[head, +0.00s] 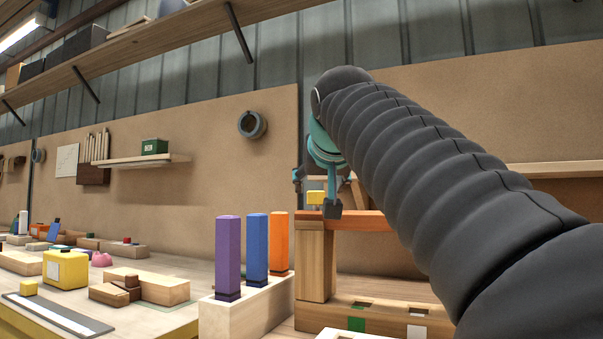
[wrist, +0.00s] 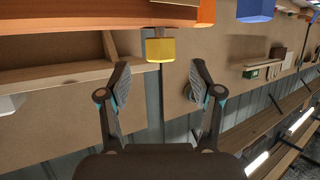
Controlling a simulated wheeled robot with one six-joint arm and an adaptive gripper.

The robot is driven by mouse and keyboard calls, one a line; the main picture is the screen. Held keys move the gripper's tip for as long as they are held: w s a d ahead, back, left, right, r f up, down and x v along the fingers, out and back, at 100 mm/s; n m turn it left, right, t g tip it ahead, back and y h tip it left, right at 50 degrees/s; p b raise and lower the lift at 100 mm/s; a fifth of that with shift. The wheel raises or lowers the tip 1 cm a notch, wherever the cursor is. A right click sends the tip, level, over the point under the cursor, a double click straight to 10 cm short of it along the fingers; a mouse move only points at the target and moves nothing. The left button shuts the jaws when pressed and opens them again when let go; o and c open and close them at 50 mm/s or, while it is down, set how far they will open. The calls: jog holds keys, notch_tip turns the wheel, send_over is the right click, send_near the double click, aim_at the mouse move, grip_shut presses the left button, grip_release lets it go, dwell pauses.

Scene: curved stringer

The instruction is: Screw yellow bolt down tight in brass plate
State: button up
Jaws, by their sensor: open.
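The yellow bolt (head: 316,198) stands at the orange beam (head: 365,224) in the head view. In the wrist view its yellow block-shaped head (wrist: 161,50) shows large, with a short dark shank between it and the orange beam (wrist: 90,20). My gripper (wrist: 159,75) is open and empty, its two fingers spread on either side of the bolt's line with clear gaps. The bolt head lies just past the fingertips. In the head view my gripper (head: 315,193) is around the bolt's place, partly hidden by my arm. I cannot clearly make out the brass plate.
Purple (head: 228,255), blue (head: 255,246) and orange (head: 279,242) pegs stand in a pale wooden block left of the beam's post (head: 314,262). A side table at left holds loose blocks and a yellow container (head: 66,268). A pegboard wall (head: 215,165) stands behind.

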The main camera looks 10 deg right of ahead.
aim_at(315, 195)
jog(key=shift+x, duration=2.7)
grip_shut()
jog(key=shift+a, duration=0.1)
